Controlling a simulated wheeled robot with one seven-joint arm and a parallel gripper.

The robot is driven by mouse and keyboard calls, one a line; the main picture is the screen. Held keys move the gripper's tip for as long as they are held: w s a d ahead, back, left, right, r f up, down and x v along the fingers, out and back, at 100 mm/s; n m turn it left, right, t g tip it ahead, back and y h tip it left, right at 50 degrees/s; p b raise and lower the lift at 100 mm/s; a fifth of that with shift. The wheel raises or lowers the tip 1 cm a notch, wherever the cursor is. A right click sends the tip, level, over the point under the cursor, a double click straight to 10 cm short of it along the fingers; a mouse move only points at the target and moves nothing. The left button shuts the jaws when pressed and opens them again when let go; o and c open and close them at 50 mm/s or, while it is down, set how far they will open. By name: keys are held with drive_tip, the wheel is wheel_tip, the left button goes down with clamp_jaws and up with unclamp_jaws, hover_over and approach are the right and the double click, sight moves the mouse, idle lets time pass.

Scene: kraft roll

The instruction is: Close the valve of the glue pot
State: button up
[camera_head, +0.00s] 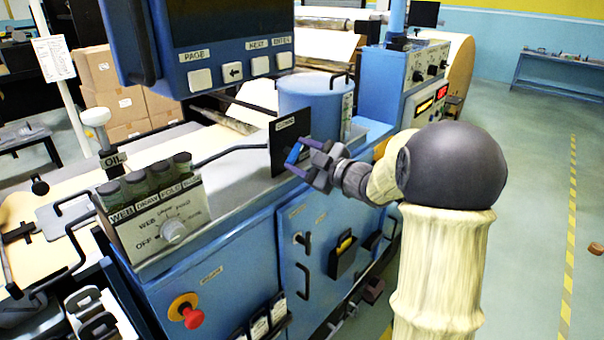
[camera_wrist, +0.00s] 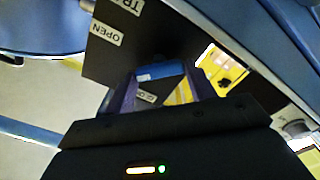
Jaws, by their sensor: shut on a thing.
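The glue pot (camera_head: 308,108) is a blue cylinder with a lid handle, standing on the machine's top. A dark plate (camera_head: 283,136) stands at its front left; the wrist view shows this plate (camera_wrist: 112,62) with an "OPEN" label and another label cut off by the frame. A blue valve lever (camera_head: 293,154) stands out in front of the plate. My gripper (camera_head: 298,158) is at the plate with its purple fingers around the lever. In the wrist view the blue lever end (camera_wrist: 160,72) lies between the fingertips. A small label below it is partly hidden.
A grey pipe runs left from the plate. A switch box (camera_head: 160,225) with a knob and an OIL post (camera_head: 97,125) stand to the left. A hanging control panel (camera_head: 215,45) is above left. A blue cabinet with displays (camera_head: 430,105) stands right of the pot. Floor at right is open.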

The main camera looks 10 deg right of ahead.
drive_tip(key=n+b, duration=0.2)
drive_tip(key=b, duration=0.2)
drive_tip(key=n+b, duration=0.3)
drive_tip(key=b, duration=0.1)
drive_tip(key=shift+f+n, duration=0.3)
drive_tip(key=shift+f, duration=0.1)
drive_tip(key=n+b, duration=0.3)
drive_tip(key=b, duration=0.1)
drive_tip(key=shift+r+n+b, duration=0.2)
drive_tip(key=shift+n+b, duration=0.2)
drive_tip(key=o, duration=1)
drive_tip(key=shift+s, duration=0.1)
drive_tip(key=b+v, duration=0.2)
drive_tip(key=v, duration=1.5)
drive_tip(key=shift+s+d+r, duration=0.1)
